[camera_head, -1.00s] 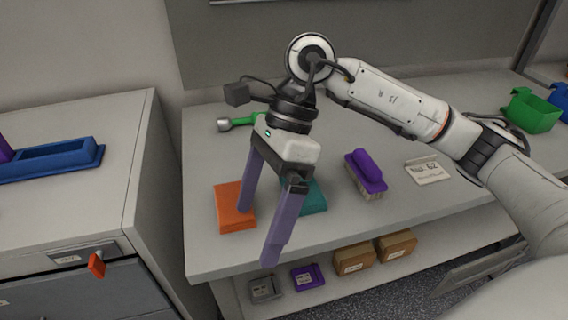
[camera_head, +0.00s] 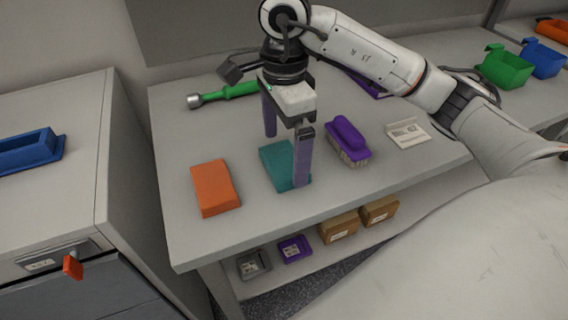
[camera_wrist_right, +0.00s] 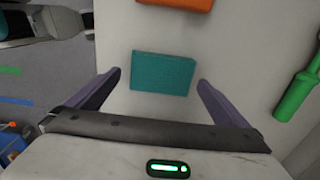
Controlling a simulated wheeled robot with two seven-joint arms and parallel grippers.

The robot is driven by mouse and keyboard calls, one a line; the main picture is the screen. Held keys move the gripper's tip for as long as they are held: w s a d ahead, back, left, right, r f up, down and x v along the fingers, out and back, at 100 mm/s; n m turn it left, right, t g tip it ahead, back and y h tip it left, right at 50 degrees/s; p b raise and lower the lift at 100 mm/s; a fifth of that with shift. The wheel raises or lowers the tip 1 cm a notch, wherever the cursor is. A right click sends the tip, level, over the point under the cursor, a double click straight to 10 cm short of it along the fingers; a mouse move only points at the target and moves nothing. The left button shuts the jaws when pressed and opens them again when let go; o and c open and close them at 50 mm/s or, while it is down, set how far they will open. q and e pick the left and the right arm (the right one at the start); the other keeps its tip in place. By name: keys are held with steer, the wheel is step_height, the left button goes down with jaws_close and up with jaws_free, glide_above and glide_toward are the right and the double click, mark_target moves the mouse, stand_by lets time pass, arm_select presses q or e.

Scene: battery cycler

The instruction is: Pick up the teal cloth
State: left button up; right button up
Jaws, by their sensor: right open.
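The teal cloth (camera_head: 277,166) is a folded rectangular block lying on the grey table, between the orange cloth and the purple brush. In the right wrist view the teal cloth (camera_wrist_right: 163,73) lies ahead of and between the two spread fingers. My right gripper (camera_head: 286,160) is open and empty, pointing down over the teal cloth, and its near finger hides part of the cloth's right side. The right gripper also shows in the right wrist view (camera_wrist_right: 160,82). I cannot tell from the frames how high the fingertips are above the table. My left gripper is not in view.
An orange cloth (camera_head: 215,188) lies left of the teal one. A green-handled tool (camera_head: 226,94) lies behind. The table's front edge is clear.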

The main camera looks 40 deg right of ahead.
mark_target(284, 160)
step_height(284, 160, down, 2)
steer(key=shift+f, duration=0.2)
steer(key=c, duration=0.9)
steer(key=shift+c, duration=0.2)
step_height(284, 160, up, 10)
steer(key=p, duration=0.2)
